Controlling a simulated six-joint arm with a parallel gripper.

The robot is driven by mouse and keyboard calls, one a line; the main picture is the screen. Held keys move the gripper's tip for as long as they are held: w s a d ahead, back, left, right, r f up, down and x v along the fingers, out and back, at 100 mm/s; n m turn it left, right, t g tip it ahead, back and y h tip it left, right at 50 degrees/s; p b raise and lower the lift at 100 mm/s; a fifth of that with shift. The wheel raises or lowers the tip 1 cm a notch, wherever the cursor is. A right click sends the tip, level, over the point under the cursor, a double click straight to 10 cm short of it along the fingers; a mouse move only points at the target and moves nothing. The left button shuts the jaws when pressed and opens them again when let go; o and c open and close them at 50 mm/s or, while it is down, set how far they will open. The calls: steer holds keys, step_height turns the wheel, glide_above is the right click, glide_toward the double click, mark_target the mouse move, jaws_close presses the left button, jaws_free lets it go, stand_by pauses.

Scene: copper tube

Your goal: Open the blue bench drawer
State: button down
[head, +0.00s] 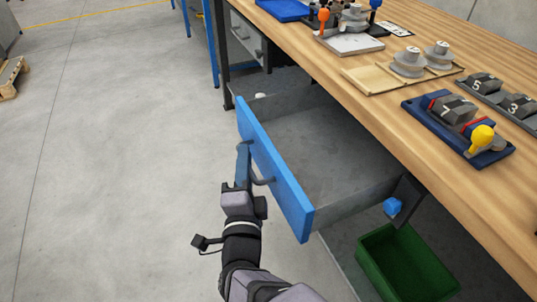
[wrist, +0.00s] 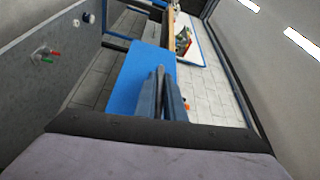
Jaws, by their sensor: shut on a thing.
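The blue bench drawer (head: 272,172) stands pulled out from under the wooden bench in the head view, with its grey inside showing. A dark bar handle (head: 262,181) is on its blue front. My gripper (head: 243,165) is at the front of the drawer and shut on the handle. In the wrist view the gripper fingers (wrist: 162,95) are close together in front of the blue drawer front (wrist: 138,75). The handle between the fingers is mostly hidden there.
The wooden bench top (head: 335,62) holds fixtures, numbered blocks and a blue tray (head: 458,128) along its edge. A green bin (head: 405,262) stands below the bench, right of the drawer. Grey floor (head: 110,150) to the left is clear.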

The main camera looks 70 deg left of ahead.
steer(key=shift+s, duration=0.55)
steer(key=c, duration=1.8)
jaws_free()
steer(key=shift+c, duration=0.2)
